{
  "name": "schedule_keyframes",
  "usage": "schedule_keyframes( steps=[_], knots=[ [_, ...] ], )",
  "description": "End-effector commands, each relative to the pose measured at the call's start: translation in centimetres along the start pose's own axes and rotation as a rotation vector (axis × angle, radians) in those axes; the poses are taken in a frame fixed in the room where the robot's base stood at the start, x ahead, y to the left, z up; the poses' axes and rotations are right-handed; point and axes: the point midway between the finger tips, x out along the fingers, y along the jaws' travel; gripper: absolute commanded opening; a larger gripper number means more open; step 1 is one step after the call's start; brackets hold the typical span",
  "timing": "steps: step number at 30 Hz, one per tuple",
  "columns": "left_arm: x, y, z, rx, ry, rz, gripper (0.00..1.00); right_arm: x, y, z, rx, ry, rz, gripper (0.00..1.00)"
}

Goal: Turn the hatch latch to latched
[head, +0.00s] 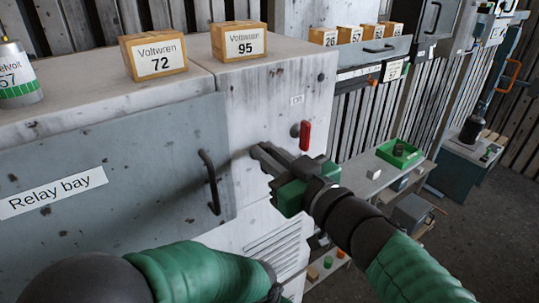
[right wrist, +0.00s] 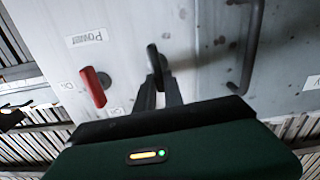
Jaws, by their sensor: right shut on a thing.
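My right gripper (head: 257,152) reaches the pale front panel of the cabinet, just right of the relay bay hatch (head: 120,160). Its fingers are shut on a small dark piece, seen as a dark oval in the right wrist view (right wrist: 153,56); I take this as the hatch latch. The fingers (right wrist: 160,90) hide much of it, so its exact angle is unclear. The hatch, labelled "Relay bay", appears closed and has a dark bar handle (head: 209,181). My left arm crosses the bottom of the head view; its gripper is out of view.
A red power lever (head: 305,135) sits on the same panel, close right of the gripper. Boxes marked 72 (head: 153,54) and 95 (head: 238,41) stand on top beside a green-and-white can (head: 18,75). A low bench with a green tray (head: 400,152) stands at right.

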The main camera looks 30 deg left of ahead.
Motion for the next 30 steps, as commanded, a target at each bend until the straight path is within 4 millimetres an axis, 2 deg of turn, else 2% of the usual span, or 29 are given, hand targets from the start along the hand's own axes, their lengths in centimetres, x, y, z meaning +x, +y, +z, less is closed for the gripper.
schedule_keyframes(
  steps=[8, 30],
  knots=[
    [1.3, 0.0, 0.3, 0.000, 0.000, 0.000, 0.67, -0.1, -0.3, 0.2, -0.201, 0.001, 0.003, 0.00],
    [5.6, 0.0, 1.3, 0.000, 0.000, 0.000, 0.67, 0.0, -1.5, 1.1, -0.904, 0.000, 0.002, 0.00]
  ],
)
